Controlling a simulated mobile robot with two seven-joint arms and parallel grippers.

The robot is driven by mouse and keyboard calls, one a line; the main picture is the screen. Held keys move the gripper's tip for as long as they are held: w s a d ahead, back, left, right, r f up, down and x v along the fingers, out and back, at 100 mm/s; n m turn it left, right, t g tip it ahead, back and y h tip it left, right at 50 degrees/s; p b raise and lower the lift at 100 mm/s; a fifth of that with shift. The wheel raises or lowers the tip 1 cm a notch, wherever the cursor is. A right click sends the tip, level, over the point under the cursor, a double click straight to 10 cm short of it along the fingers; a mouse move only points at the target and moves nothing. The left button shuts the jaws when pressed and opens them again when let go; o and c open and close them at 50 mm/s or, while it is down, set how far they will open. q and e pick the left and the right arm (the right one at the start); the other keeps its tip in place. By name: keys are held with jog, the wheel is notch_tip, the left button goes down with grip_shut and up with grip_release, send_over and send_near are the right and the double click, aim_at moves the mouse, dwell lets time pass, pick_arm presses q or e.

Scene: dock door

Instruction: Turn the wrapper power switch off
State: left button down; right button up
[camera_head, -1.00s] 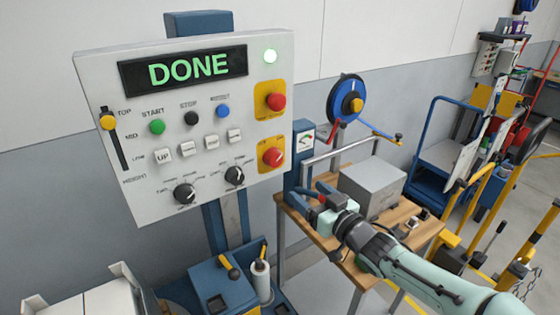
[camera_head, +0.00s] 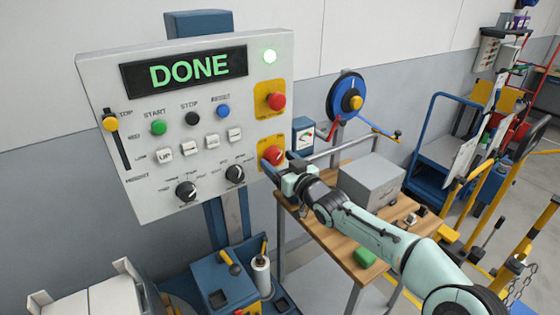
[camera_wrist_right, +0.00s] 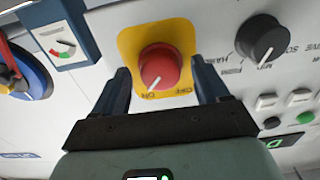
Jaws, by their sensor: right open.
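The wrapper control panel (camera_head: 150,205) shows a green DONE on its display (camera_head: 185,69). The power switch is a red rotary knob (camera_head: 273,155) on a yellow plate, at the panel's lower right. In the right wrist view the red knob (camera_wrist_right: 160,68) has a white pointer line toward the ON label; OFF is printed beside it. My right gripper (camera_head: 277,165) is at the knob in the head view. In the wrist view its open fingers (camera_wrist_right: 165,88) stand on either side of the knob, with gaps visible. My left gripper is not in view.
A red push button (camera_head: 277,101) on yellow sits above the switch. Two black dials (camera_head: 187,191) and several buttons are to its left. A wooden table (camera_head: 340,250) with a grey box (camera_head: 372,182) stands behind my right arm.

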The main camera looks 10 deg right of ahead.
jog(key=shift+c, duration=0.3)
jog(key=c, duration=1)
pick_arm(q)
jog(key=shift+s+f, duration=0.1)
pick_arm(e)
jog(key=shift+n, duration=0.4)
jog(key=n+b, duration=0.1)
jog(key=n, duration=0.2)
jog(key=shift+n, duration=0.4)
jog(key=n, duration=0.4)
jog(key=shift+b, duration=0.4)
jog(key=n+b, duration=0.1)
jog(key=n, duration=0.4)
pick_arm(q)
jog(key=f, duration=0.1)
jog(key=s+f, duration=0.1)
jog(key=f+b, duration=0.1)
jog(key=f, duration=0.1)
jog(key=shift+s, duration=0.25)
pick_arm(e)
jog(key=n, duration=0.4)
jog(key=shift+d+r, duration=0.1)
jog(key=shift+n, duration=0.3)
